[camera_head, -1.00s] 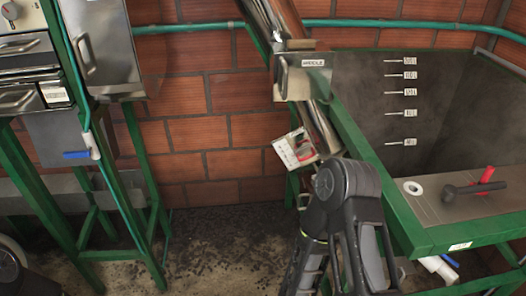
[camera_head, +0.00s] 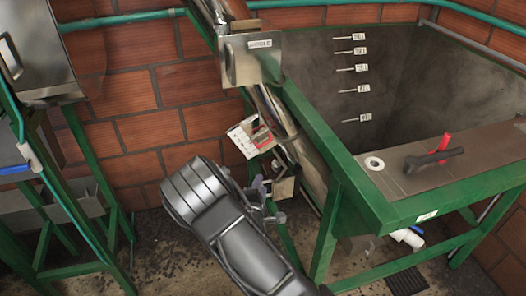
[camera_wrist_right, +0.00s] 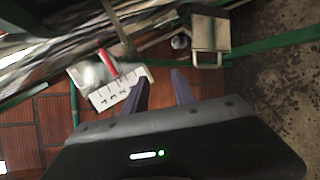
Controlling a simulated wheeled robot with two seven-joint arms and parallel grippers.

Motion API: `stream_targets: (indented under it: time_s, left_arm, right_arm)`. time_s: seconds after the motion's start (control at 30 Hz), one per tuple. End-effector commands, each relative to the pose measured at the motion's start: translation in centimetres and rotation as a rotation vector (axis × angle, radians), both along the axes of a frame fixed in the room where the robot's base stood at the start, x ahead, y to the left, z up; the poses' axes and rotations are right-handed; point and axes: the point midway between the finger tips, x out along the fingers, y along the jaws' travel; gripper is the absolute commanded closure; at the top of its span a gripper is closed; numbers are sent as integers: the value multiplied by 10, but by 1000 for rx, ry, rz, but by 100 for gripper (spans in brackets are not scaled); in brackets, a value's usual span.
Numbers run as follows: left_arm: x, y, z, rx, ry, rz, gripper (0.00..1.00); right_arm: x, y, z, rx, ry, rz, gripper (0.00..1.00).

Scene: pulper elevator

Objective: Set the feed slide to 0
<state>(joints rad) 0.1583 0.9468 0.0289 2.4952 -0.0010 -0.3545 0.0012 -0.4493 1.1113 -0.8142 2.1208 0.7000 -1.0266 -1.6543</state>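The feed slide shows as a white scale plate (camera_head: 243,140) with a red part (camera_head: 262,137), mounted low beside the sloping metal tube. In the right wrist view the plate (camera_wrist_right: 120,90) carries several marks and numbers, too small to read surely, and the red part (camera_wrist_right: 107,62) stands at its upper edge. My right gripper (camera_head: 264,188) is just below the plate, apart from it in the head view. In the right wrist view its two fingers (camera_wrist_right: 160,84) are spread and nothing shows between them. The left finger overlaps the plate's right end. My left gripper is out of view.
A metal box (camera_wrist_right: 209,33) lies beyond my fingers. A green stand (camera_head: 70,230) is at the left.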

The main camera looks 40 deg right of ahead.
Motion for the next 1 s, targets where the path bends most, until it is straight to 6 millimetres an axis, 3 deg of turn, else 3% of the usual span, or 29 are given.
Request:
stream_targets:
  time_s: [0.03, 0.1, 0.2, 0.67, 1.0]
  left_arm:
    - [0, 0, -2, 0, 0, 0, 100]
    - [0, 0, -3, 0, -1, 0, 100]
    - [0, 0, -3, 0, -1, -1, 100]
    - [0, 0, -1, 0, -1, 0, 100]
    - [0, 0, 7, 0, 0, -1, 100]
  right_arm:
    - [12, -6, 27, -111, -15, 11, 68]
    - [20, -12, 57, -230, -22, 8, 68]
    - [25, -16, 78, -314, -25, 2, 68]
    - [30, -22, 81, -325, -23, 1, 68]
    - [63, -57, 81, -324, -21, -1, 68]
